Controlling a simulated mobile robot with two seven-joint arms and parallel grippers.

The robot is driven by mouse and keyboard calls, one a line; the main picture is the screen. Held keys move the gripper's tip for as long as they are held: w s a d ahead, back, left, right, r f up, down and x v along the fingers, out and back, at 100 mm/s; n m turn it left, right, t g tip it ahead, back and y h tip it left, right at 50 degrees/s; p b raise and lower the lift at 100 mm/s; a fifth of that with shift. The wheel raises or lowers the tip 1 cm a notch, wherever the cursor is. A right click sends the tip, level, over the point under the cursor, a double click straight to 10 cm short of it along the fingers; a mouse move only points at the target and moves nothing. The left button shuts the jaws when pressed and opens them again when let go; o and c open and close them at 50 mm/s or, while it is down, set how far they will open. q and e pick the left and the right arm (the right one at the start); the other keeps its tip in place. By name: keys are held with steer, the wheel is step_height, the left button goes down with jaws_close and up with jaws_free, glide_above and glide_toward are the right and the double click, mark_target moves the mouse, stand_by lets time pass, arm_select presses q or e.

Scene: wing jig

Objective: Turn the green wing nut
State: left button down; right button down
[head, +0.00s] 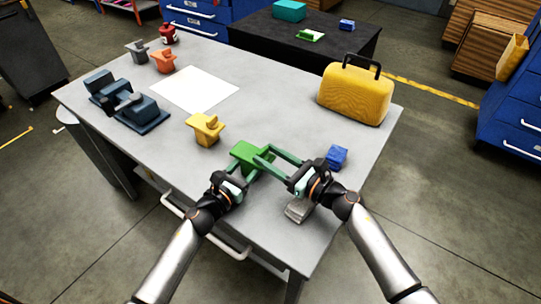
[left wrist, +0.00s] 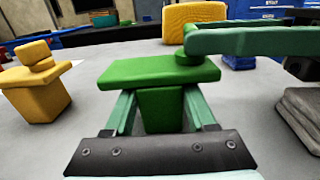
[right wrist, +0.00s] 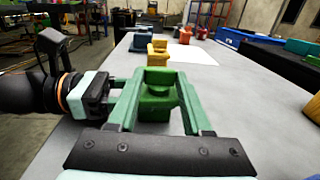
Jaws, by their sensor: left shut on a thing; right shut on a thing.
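The green jig block (head: 245,151) stands upright near the front of the grey table. In the left wrist view its flat top (left wrist: 150,72) overhangs a narrower lower body. My left gripper (head: 238,173) is shut on that lower body, one finger on each side. The green wing nut (right wrist: 158,77) sits on top of the block. My right gripper (head: 264,157) comes in from the right and is shut on the wing nut. Its fingers partly hide the nut in the head and left wrist views.
A similar yellow block (head: 206,128) stands to the left. A small blue piece (head: 337,156) and a grey piece (head: 299,209) lie near my right gripper. A yellow case (head: 354,93) stands at the right edge. A white sheet (head: 194,90) and a dark blue vise-like thing (head: 129,102) lie farther left.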

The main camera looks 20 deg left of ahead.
steer(key=shift+c, duration=1.6)
jaws_free()
steer(key=shift+d, duration=0.1)
steer(key=v, duration=1.2)
